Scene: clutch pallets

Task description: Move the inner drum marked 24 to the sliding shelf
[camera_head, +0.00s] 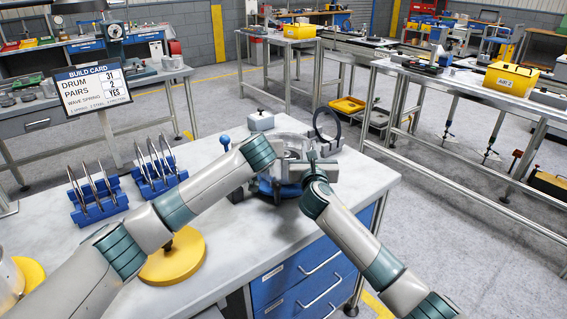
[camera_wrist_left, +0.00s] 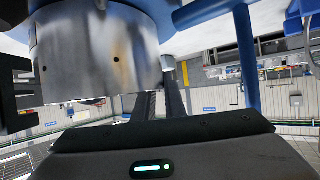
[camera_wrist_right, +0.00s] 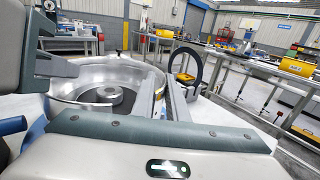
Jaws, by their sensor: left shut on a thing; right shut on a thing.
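A silver round drum (camera_head: 292,143) is open at the top, above a blue fixture (camera_head: 268,187) on the white bench. In the left wrist view its outer wall (camera_wrist_left: 95,50) shows small holes. In the right wrist view it shows a wide rim (camera_wrist_right: 125,62) and a central hub. I cannot read a 24 on it. My left gripper (camera_head: 283,166) is at its near side, shut, its contact partly hidden. My right gripper (camera_head: 318,163) is at its right, shut on the wall; its fingers (camera_wrist_right: 165,98) show in the right wrist view. I cannot identify the sliding shelf.
A black ring (camera_head: 326,124) stands upright beside the drum. Blue drawers (camera_head: 298,277) are under the bench. A long metal-frame table (camera_head: 440,78) stands at the right.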

